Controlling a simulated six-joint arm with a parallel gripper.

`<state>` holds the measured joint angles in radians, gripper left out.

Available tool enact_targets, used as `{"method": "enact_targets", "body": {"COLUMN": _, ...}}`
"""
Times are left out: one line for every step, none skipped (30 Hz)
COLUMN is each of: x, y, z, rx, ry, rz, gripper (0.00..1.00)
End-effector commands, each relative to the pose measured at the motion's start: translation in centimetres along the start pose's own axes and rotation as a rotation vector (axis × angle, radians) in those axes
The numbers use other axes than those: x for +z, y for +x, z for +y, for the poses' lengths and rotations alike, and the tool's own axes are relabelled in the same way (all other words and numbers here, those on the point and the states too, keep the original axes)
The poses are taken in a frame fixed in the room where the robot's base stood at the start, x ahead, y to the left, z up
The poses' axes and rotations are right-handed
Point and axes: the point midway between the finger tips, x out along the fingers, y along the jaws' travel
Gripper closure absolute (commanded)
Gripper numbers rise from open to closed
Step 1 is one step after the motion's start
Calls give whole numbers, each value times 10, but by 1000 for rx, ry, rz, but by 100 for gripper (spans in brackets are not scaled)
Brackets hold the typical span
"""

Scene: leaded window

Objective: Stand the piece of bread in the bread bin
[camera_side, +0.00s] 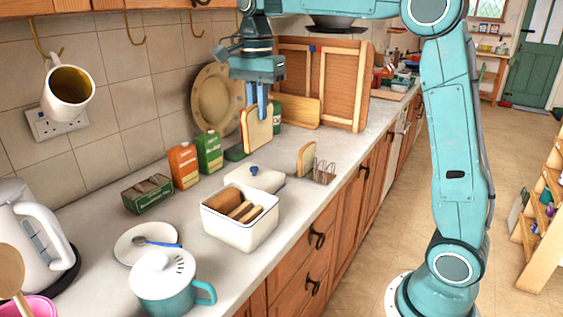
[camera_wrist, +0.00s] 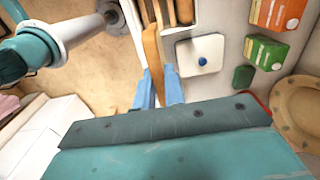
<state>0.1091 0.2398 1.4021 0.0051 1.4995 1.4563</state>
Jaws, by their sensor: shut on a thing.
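In the side view my gripper (camera_side: 258,112) points down, its blue fingers shut on a piece of bread (camera_side: 257,134). The slice hangs upright, pale face showing with a brown crust, above the far part of the counter. In the wrist view the slice (camera_wrist: 153,50) is a brown edge-on strip between the fingertips (camera_wrist: 159,88). The white bread bin (camera_side: 238,233) stands open, nearer the side camera, apart from the held slice. It holds a brown loaf piece and slices (camera_side: 240,210), standing or leaning. Its inside is partly hidden.
A white lid with a blue knob (camera_side: 255,179) lies behind the bin. A wire toast rack (camera_side: 323,173) has another slice (camera_side: 307,157) beside it or in it. Orange (camera_side: 184,166) and green (camera_side: 209,152) cartons stand near the wall. A teal pot (camera_side: 163,285) is in front.

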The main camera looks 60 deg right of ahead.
Motion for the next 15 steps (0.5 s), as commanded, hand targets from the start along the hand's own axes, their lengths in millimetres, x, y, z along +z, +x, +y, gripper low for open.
{"method": "enact_targets", "body": {"x": 14, "y": 0, "z": 3, "rx": -1, "ry": -6, "rz": 0, "gripper": 100}}
{"method": "enact_targets", "body": {"x": 21, "y": 0, "z": 4, "rx": -1, "ry": -6, "rz": 0, "gripper": 100}}
{"method": "enact_targets", "body": {"x": 28, "y": 0, "z": 5, "rx": 0, "ry": -5, "rz": 0, "gripper": 100}}
{"method": "enact_targets", "body": {"x": 34, "y": 0, "z": 7, "rx": 1, "ry": -5, "rz": 0, "gripper": 100}}
{"method": "enact_targets", "body": {"x": 38, "y": 0, "z": 8, "rx": 1, "ry": -4, "rz": 0, "gripper": 100}}
{"method": "enact_targets", "body": {"x": 44, "y": 0, "z": 9, "rx": 0, "ry": -3, "rz": 0, "gripper": 100}}
{"method": "enact_targets", "body": {"x": 47, "y": 0, "z": 10, "rx": 0, "ry": -3, "rz": 0, "gripper": 100}}
{"method": "enact_targets", "body": {"x": 50, "y": 1, "z": 11, "rx": 0, "ry": -2, "rz": 0, "gripper": 100}}
{"method": "enact_targets", "body": {"x": 53, "y": 1, "z": 12, "rx": 0, "ry": -1, "rz": 0, "gripper": 100}}
{"method": "enact_targets", "body": {"x": 54, "y": 1, "z": 12, "rx": 0, "ry": -1, "rz": 0, "gripper": 100}}
{"method": "enact_targets", "body": {"x": 56, "y": 1, "z": 13, "rx": 0, "ry": -1, "rz": 0, "gripper": 100}}
{"method": "enact_targets", "body": {"x": 57, "y": 1, "z": 13, "rx": 0, "ry": 0, "rz": 0, "gripper": 100}}
{"method": "enact_targets", "body": {"x": 57, "y": 1, "z": 13, "rx": 0, "ry": 0, "rz": 0, "gripper": 100}}
{"method": "enact_targets", "body": {"x": 58, "y": 1, "z": 13, "rx": 0, "ry": 0, "rz": 0, "gripper": 100}}
{"method": "enact_targets", "body": {"x": 58, "y": 1, "z": 13, "rx": 0, "ry": 1, "rz": 0, "gripper": 100}}
